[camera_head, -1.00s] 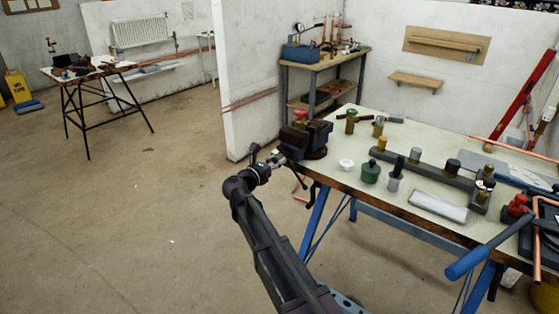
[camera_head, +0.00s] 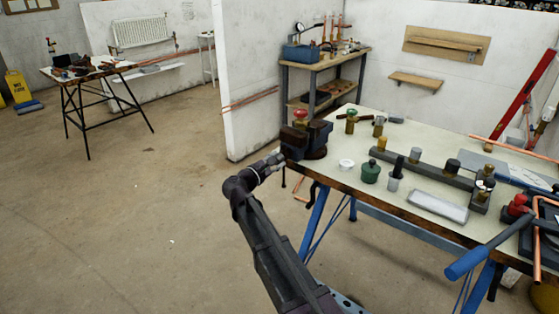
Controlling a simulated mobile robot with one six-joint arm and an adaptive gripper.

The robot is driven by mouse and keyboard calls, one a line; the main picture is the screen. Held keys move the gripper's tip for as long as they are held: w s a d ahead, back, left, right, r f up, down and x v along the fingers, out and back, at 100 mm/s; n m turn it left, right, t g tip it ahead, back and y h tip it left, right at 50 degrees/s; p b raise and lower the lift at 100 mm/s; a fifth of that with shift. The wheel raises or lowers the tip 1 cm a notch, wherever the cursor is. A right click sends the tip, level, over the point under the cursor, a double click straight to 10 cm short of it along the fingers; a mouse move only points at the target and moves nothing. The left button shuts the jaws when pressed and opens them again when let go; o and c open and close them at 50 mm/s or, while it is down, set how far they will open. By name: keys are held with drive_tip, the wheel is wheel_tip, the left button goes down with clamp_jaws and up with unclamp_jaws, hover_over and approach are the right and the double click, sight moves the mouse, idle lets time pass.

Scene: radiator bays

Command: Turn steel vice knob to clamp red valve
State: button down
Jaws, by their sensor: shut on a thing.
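The dark vice (camera_head: 318,138) is mounted at the left corner of the workbench. The red-topped valve (camera_head: 300,117) stands upright between its jaws; how tightly they hold it I cannot tell. My gripper (camera_head: 279,159) is at the vice's front left side, shut on the steel vice knob. The knob itself is hidden by the gripper and too small to make out. My arm comes up to it from the bottom of the view.
A shelf unit (camera_head: 330,66) stands behind.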

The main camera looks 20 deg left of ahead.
drive_tip(key=m, duration=1.2)
drive_tip(key=shift+s+f, duration=0.1)
drive_tip(key=shift+c, duration=2.4)
unclamp_jaws()
drive_tip(key=v, duration=0.7)
